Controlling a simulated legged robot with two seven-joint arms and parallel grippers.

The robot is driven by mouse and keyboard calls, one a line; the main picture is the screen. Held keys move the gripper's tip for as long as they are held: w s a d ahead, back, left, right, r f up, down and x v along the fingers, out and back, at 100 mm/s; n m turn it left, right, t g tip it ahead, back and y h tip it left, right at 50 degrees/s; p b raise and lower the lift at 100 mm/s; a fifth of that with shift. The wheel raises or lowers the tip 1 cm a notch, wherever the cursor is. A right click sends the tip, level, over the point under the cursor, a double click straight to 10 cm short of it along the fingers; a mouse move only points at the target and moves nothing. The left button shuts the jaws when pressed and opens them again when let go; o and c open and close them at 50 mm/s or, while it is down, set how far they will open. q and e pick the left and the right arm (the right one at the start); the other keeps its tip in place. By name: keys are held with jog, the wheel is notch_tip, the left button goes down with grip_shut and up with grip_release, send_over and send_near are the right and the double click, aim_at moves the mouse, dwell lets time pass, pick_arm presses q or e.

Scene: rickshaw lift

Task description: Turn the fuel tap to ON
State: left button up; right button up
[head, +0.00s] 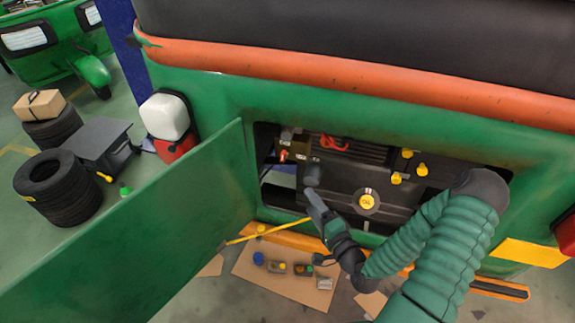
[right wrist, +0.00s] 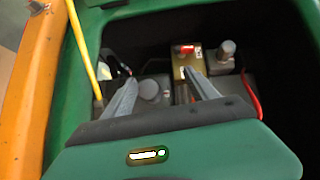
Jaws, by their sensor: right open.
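Inside the open engine bay of the green rickshaw, a small fitting with a red part (head: 283,155) sits at the upper left; it looks like the fuel tap. In the right wrist view a brass-coloured block with a red mark (right wrist: 186,50) appears to be the same fitting, beyond the right finger. I cannot read its setting. My right gripper (head: 311,178) reaches into the bay, to the right of and below the red part. In the right wrist view its two fingers (right wrist: 155,88) are apart with nothing held between them. My left gripper is out of view.
The green door panel (head: 130,235) hangs open at the left. A yellow rod (head: 268,231) crosses the bay's lower left. The dark engine with a yellow oil cap (head: 367,201) fills the right of the bay. Cardboard (head: 285,282) with small parts lies on the floor below.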

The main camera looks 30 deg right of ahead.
aim_at(284, 161)
jog(key=shift+m+t, duration=0.8)
jog(key=shift+t, duration=0.1)
jog(key=w+r+p, duration=0.1)
jog(key=w, duration=0.4)
jog(key=w+r+p, duration=0.1)
jog(key=w+r, duration=0.1)
jog(key=w, duration=0.3)
jog(key=w+r+p, duration=0.1)
jog(key=w, duration=0.4)
jog(key=shift+d+r, duration=0.1)
jog(key=shift+r, duration=0.2)
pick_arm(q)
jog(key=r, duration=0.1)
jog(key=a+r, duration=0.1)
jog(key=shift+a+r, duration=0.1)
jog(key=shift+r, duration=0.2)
pick_arm(e)
jog(key=shift+c, duration=0.5)
